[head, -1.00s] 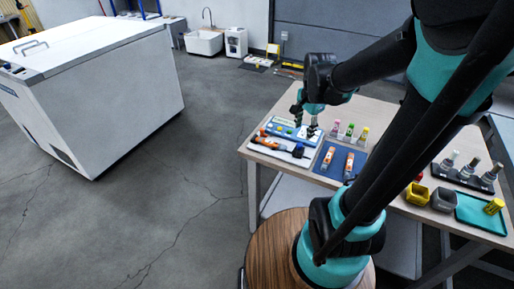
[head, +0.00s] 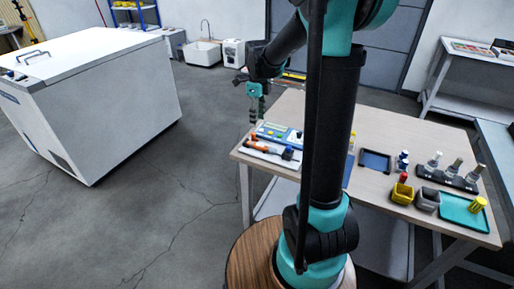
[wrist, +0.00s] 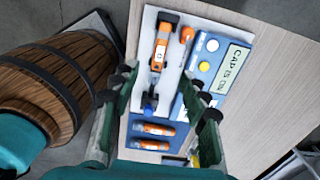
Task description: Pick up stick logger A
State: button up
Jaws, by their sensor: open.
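Two orange-and-white stick loggers lie side by side on a blue mat (wrist: 138,123) in the wrist view, an upper one (wrist: 158,128) and a lower one (wrist: 150,145). Their letters are too small for me to tell which is A. In the head view my arm hides both loggers. My gripper (head: 256,92) is open and empty, raised above the table's far left part. In the wrist view its two fingers (wrist: 168,98) spread to either side of the white tray and the mat, apart from both loggers.
A white tray (head: 266,153) holds orange tools beside a blue panel (wrist: 205,62) reading "CAP IS ON". A barrel (wrist: 60,85) stands left.

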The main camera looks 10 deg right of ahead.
aim_at(258, 144)
notch_tip(258, 144, down, 13)
jog(key=shift+d+r, duration=0.1)
jog(key=shift+r, duration=0.1)
dwell(0.4)
grip_shut()
